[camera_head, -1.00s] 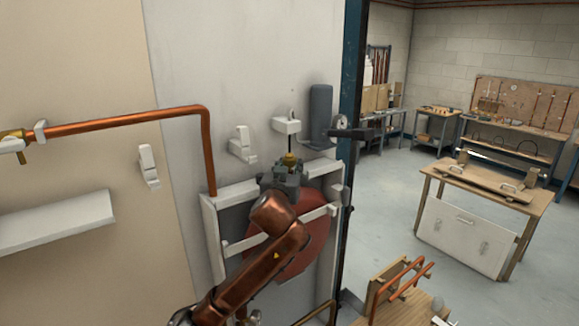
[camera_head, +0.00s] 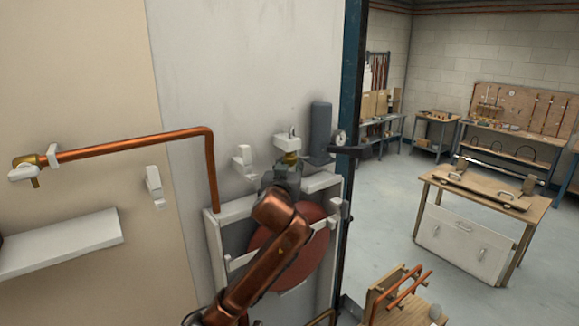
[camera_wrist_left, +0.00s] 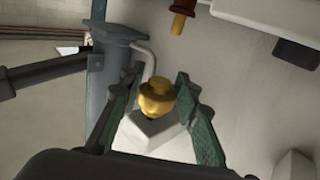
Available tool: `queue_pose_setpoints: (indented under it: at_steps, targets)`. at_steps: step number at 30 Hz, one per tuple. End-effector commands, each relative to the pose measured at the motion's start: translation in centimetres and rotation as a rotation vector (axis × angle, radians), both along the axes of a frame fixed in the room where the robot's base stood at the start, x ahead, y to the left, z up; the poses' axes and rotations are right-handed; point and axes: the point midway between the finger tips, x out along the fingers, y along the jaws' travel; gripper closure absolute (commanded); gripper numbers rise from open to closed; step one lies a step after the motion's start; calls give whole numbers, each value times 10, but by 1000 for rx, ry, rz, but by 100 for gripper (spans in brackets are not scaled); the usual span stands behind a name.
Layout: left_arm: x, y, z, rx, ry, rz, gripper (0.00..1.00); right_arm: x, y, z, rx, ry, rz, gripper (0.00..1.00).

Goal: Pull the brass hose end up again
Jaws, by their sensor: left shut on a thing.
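The brass hose end (camera_head: 291,157) is a small golden piece just below the white bracket (camera_head: 287,143) on the grey wall panel. My left gripper (camera_head: 284,174) is shut on it from below; its dark jaws hide the lower part. In the left wrist view the rounded brass end (camera_wrist_left: 157,97) stands between the two green-lined fingers of the left gripper (camera_wrist_left: 157,108), with a white block (camera_wrist_left: 150,135) behind it. Whether the brass touches the bracket I cannot tell. My right gripper does not show.
A red reel disc (camera_head: 300,255) in a white frame (camera_head: 213,240) stands below, partly behind my arm. A grey cylinder (camera_head: 321,130) and gauge (camera_head: 340,138) are close on the right. A copper pipe (camera_head: 130,147) runs along the left. Floor at right is partly open.

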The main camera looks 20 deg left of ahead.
Motion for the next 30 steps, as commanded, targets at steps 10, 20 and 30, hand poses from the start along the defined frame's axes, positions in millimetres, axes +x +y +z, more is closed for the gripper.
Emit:
queue_pose_setpoints:
  at_steps: [10, 20, 30]
  targets:
    - [-2, 1, 7, 0, -15, 0, 59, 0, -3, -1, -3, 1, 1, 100]
    - [-1, 1, 4, 0, -11, 0, 51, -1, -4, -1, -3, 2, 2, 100]
    - [-36, -4, 4, -2, -11, -3, 51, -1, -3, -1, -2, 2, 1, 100]
